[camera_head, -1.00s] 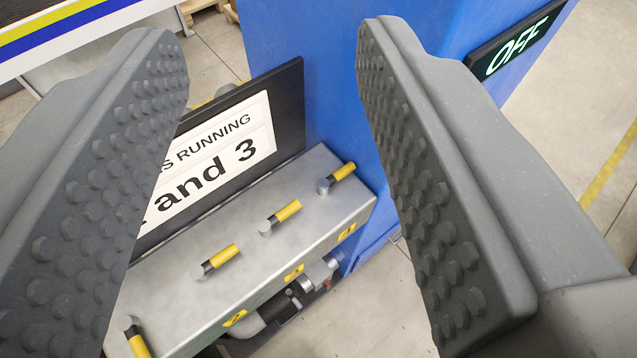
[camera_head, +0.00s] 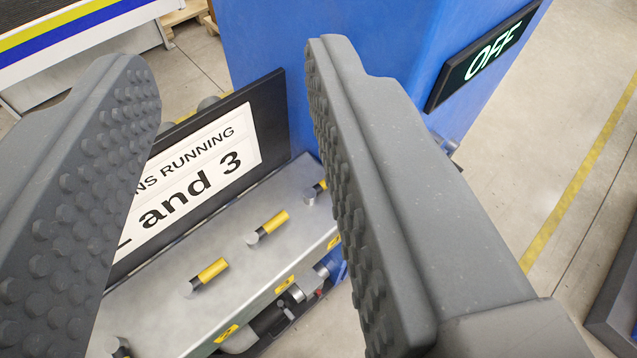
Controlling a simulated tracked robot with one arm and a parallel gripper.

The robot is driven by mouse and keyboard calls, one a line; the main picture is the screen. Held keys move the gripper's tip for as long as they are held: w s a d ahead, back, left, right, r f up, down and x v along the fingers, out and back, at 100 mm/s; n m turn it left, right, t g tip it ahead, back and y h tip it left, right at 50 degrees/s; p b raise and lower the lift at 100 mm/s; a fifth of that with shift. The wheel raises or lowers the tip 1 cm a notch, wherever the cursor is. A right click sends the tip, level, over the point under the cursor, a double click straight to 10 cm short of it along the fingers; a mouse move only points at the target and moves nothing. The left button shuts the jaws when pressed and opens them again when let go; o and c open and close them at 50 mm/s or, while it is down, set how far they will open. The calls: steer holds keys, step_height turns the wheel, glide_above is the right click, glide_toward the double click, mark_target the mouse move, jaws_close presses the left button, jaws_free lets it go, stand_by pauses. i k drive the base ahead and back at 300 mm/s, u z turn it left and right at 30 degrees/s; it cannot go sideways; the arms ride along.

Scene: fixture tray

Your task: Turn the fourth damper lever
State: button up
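The fourth damper lever (camera_head: 316,193), black with a yellow end, is at the far right end of a grey metal box, beside the blue cabinet. My gripper's right finger hides part of its yellow end. The third lever (camera_head: 267,227) and second lever (camera_head: 206,277) lie nearer along the row, their yellow ends pointing up and right. The first lever (camera_head: 118,347) is cut by the bottom edge, partly behind the left finger. My gripper (camera_head: 232,62) is open and empty, its studded grey fingers either side of the row in the picture. Whether it touches any lever cannot be told.
A black-framed sign (camera_head: 205,165) stands behind the levers, reading "RUNNING" and "and 3" in its visible part. Yellow number labels and pipework are at the box's front.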

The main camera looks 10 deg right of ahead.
mark_target(309, 194)
steer(key=u, duration=2.25)
steer(key=k, duration=1.15)
steer(key=z, duration=1.8)
steer(key=i, duration=1)
steer(key=u, duration=0.05)
